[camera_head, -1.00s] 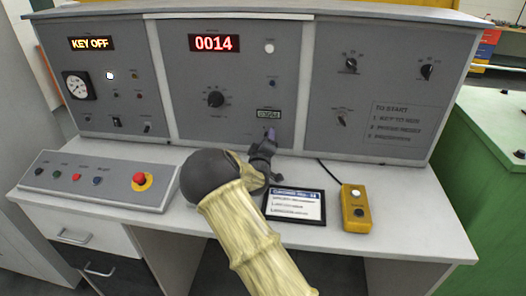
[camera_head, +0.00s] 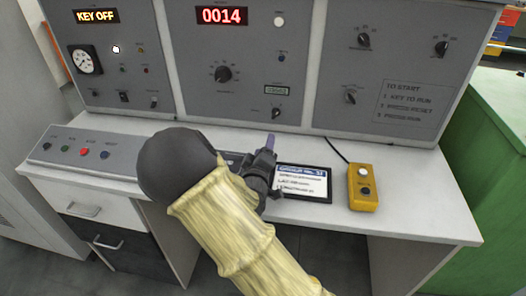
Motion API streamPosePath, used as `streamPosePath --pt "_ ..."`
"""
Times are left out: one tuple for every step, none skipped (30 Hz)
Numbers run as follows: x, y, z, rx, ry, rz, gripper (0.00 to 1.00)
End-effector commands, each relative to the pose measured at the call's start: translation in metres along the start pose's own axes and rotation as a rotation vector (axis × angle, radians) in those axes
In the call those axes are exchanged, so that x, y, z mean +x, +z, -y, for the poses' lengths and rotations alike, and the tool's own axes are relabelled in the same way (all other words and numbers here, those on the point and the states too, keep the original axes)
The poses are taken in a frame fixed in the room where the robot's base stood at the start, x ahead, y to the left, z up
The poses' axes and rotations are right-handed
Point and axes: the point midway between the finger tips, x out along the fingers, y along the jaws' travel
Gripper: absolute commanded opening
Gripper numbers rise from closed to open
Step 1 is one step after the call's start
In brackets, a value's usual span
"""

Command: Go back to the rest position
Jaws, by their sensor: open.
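My gripper (camera_head: 268,152) is dark grey with a bluish-purple tip. It is open and in front of the control panel (camera_head: 205,110), over the desk top, beside the left edge of the framed card (camera_head: 303,183). I see nothing held in it. My arm, with a black joint and a yellowish sleeve, reaches up from the bottom of the view and hides part of the desk and of the low button box (camera_head: 62,150).
The yellow two-button box (camera_head: 363,199) lies right of the card, with a cable to the panel. A key switch (camera_head: 276,113) is on the panel just behind my gripper. A green cabinet (camera_head: 490,150) stands at the right. Drawers (camera_head: 85,209) are at the left.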

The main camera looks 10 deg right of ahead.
Motion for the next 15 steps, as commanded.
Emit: streamPosePath --pt "-0.0049 0.0008 -0.0001 -0.001 0.000 0.002 0.58" --pt "-0.0066 0.0010 -0.0003 -0.001 0.000 0.002 0.58" --pt "-0.0082 0.0010 -0.0005 -0.001 0.001 0.001 0.58" --pt "-0.0091 0.0007 -0.0005 -0.001 0.001 0.001 0.58" --pt "-0.0098 0.0002 -0.0002 -0.001 0.000 0.000 0.58" --pt "-0.0101 -0.0002 -0.0001 -0.001 0.000 -0.001 0.58" --pt "-0.0104 -0.0007 0.0003 -0.001 0.000 -0.002 0.58" --pt "-0.0105 -0.0013 0.0006 -0.001 -0.001 -0.003 0.58" --pt "-0.0107 -0.0018 0.0009 0.000 -0.002 -0.004 0.58" --pt "-0.0109 -0.0022 0.0012 0.000 -0.002 -0.005 0.58" --pt "-0.0110 -0.0025 0.0014 0.000 -0.003 -0.005 0.58" --pt "-0.0111 -0.0028 0.0015 0.000 -0.003 -0.006 0.58" --pt "-0.0111 -0.0028 0.0016 0.000 -0.003 -0.006 0.58" --pt "-0.0111 -0.0028 0.0016 0.000 -0.003 -0.006 0.58" --pt "-0.0110 -0.0028 0.0016 0.000 -0.003 -0.006 0.58"
